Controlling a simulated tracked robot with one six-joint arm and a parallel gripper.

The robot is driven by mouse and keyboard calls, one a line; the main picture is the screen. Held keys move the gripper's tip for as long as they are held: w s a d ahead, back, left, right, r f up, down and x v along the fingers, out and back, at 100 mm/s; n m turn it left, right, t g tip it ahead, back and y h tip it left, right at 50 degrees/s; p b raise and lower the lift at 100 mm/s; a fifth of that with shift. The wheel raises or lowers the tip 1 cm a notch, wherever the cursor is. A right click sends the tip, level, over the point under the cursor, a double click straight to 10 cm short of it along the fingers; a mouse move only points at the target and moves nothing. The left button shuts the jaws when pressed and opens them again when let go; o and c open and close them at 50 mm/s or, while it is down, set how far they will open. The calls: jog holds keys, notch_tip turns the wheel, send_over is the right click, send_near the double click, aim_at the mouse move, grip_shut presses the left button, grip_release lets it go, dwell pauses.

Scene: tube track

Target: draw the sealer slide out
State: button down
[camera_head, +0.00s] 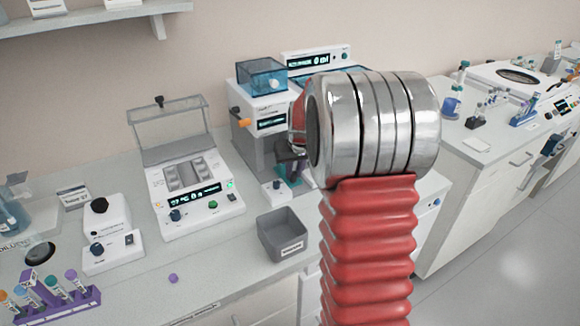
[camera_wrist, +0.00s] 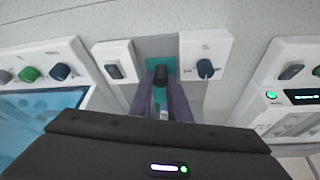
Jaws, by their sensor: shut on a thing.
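The sealer (camera_head: 248,104) is a white and grey tower with a clear blue top box, a lit display and an orange knob on its left side. Its teal slide (camera_head: 293,181) shows low at the front, partly hidden behind my arm. My gripper (camera_wrist: 162,88) is shut on this handle, one finger on each side. In the head view my gripper (camera_head: 287,152) shows only in part, at the sealer's front. How far the slide is out, I cannot tell.
Small white boxes stand on both sides of the slide, one with a black switch (camera_wrist: 114,69), one with a blue knob (camera_wrist: 205,67). A grey bin (camera_head: 283,236) stands in front. A white machine with a raised lid (camera_head: 192,190) is to the left.

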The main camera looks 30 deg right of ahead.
jog(key=s, duration=0.3)
jog(key=shift+s+r, duration=0.1)
jog(key=shift+s+a, duration=0.15)
jog(key=shift+s, duration=0.15)
jog(key=c, duration=1.7)
grip_release()
jog(key=shift+s, duration=0.1)
jog(key=shift+o, duration=0.2)
jog(key=shift+s+a+r, duration=0.1)
jog(key=shift+s+r, duration=0.1)
jog(key=shift+r, duration=0.45)
jog(key=v, duration=1.2)
jog(key=shift+s, duration=0.1)
